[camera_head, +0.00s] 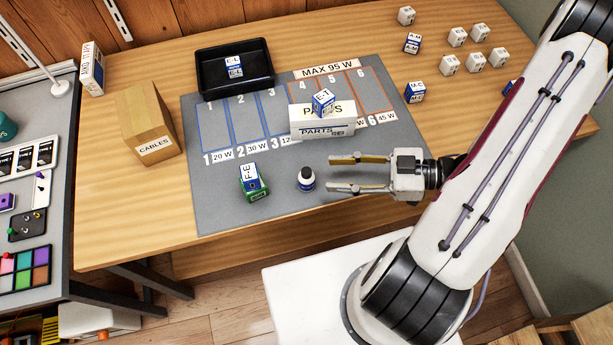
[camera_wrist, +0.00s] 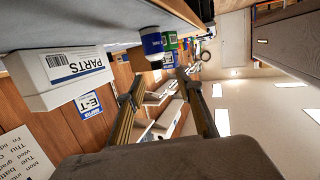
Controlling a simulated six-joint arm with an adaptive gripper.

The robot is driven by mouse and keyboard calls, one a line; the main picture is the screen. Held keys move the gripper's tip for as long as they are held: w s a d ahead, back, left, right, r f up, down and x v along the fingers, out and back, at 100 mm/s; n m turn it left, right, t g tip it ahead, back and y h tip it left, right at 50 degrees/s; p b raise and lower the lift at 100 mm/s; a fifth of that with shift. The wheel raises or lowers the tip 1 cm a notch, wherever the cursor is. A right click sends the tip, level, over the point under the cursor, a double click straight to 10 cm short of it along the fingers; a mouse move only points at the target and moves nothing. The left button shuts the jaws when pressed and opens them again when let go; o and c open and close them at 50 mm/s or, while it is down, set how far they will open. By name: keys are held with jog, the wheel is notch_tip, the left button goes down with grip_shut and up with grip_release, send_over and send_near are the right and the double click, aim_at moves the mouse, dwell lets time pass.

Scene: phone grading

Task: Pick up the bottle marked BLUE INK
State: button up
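A small bottle (camera_head: 306,180) with a dark cap and a blue and white label stands upright on the grey mat (camera_head: 215,215). Its lettering is too small to read. It also shows in the wrist view (camera_wrist: 152,43), above the fingertips in that picture. My gripper (camera_head: 331,172) is open and empty, just right of the bottle, with its fingers pointing left toward it. In the wrist view the two fingers of my gripper (camera_wrist: 160,78) are spread apart with nothing between them. The fingertips look apart from the bottle.
A white PARTS box (camera_head: 322,121) with a small blue and white box (camera_head: 323,101) on top stands behind my gripper. A green item bearing a labelled box (camera_head: 251,180) lies left of the bottle. A CABLES box (camera_head: 150,120) and a black tray (camera_head: 212,62) stand farther off.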

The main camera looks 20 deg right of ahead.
aim_at(306, 171)
jog(key=shift+x, duration=1.3)
jog(key=shift+w+x, duration=0.2)
jog(key=shift+x, duration=2.35)
jog(key=shift+d, duration=0.1)
grip_shut()
